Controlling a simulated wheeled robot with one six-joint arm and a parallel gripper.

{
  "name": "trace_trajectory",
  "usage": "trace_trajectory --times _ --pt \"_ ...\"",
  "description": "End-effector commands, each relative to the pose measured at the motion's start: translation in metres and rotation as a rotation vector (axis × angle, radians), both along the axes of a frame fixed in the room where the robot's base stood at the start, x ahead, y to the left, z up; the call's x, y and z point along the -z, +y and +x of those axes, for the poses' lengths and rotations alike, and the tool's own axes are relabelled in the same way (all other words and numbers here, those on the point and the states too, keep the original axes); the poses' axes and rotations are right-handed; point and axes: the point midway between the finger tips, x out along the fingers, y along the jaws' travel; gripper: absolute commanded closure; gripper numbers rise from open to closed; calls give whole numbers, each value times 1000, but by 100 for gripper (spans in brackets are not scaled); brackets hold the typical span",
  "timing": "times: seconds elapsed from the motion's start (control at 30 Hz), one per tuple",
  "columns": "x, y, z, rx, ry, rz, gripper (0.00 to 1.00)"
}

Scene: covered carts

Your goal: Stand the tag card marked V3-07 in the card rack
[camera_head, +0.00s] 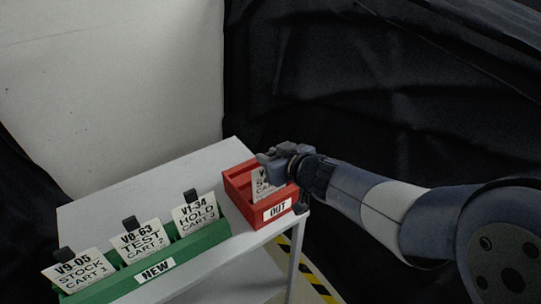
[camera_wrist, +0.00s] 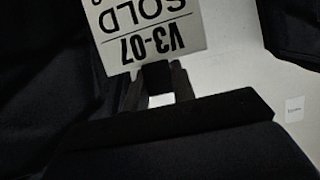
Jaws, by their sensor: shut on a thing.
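My gripper (camera_head: 270,160) is shut on the black tab (camera_wrist: 156,78) of a white tag card (camera_wrist: 150,30). The card reads V3-07 and SOLD, upside down in the wrist view. In the head view this card (camera_head: 262,186) shows below my gripper, at the red box marked OUT (camera_head: 252,217). Its lower edge appears to meet the box's front wall, but I cannot tell whether it is inside or above. A green rack marked NEW (camera_head: 205,242) stands to the left on the same cart.
The green rack holds the upright cards V9-05 (camera_head: 80,272), V8-63 (camera_head: 141,241) and V1-34 (camera_head: 196,213), each with a black tab. The grey cart top (camera_head: 110,200) is clear behind it. Yellow-black striping (camera_head: 318,284) marks the floor at right. Dark drapes hang behind.

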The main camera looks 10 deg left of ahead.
Motion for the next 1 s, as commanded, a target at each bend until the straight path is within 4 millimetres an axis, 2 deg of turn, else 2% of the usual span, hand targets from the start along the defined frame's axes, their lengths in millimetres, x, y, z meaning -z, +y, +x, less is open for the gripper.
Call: trace_trajectory --times 1.0 --pt "22 0 0 0 1 1 100"
